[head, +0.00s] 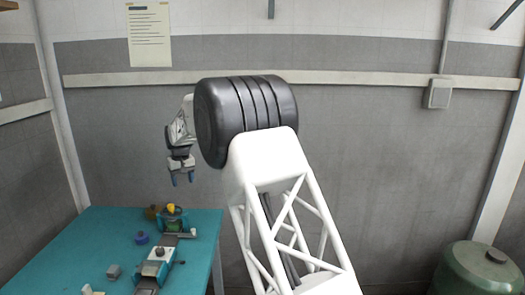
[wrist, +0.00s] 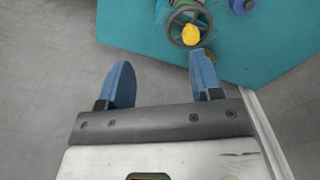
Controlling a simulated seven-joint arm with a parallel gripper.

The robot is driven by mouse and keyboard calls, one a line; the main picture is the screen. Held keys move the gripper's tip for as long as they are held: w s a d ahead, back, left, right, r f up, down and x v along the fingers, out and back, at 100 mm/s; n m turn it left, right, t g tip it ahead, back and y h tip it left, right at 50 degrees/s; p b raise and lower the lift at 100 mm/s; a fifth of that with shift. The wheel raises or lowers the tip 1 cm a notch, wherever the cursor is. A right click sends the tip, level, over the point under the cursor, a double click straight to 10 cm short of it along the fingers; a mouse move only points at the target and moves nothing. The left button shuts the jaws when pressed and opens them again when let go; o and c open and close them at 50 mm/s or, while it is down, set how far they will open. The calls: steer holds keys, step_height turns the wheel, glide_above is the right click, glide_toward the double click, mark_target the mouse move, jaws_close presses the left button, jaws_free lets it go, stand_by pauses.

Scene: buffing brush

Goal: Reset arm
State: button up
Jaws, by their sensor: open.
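My gripper (head: 182,180) hangs in the air beyond the right part of the teal table (head: 60,250), well above it, with its blue fingertips pointing down. In the wrist view the two blue fingers of my gripper (wrist: 166,84) stand apart with nothing between them. Below them are grey floor and the edge of the teal table (wrist: 270,65). My white lattice arm and its black joint fill the middle of the head view and hide part of the wall.
On the table are a teal machine with a yellow knob (head: 171,208), a blue round part (head: 141,238), a grey block (head: 114,271) and a second teal device (head: 155,262). The wrist view shows a handwheel (wrist: 184,30). A green drum (head: 478,268) stands at lower right.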

steer(key=s+d+r+m, duration=0.1)
steer(key=s+d+r, duration=0.45)
steer(key=d, duration=0.35)
steer(key=s+d+r+m, duration=0.1)
steer(key=s+d+r, duration=0.45)
steer(key=d, duration=0.45)
steer(key=s+d+r+m+t, duration=0.1)
steer(key=s+d+r, duration=0.2)
steer(key=s+d, duration=0.45)
steer(key=s+d+r+m, duration=0.1)
steer(key=s+d+r, duration=0.2)
steer(key=s+d, duration=0.45)
steer(key=s+d+f+m, duration=0.1)
steer(key=s+d+f, duration=0.2)
steer(key=s, duration=0.9)
steer(key=s+d+f+m+t, duration=0.1)
steer(key=s+d+f, duration=0.2)
steer(key=s+d, duration=0.5)
steer(key=s+d+f+m, duration=0.1)
steer(key=s+d+f, duration=0.2)
steer(key=s, duration=1.3)
steer(key=shift+d+f+t+h, duration=0.25)
steer(key=shift+d+t+h, duration=0.05)
steer(key=shift+d, duration=0.95)
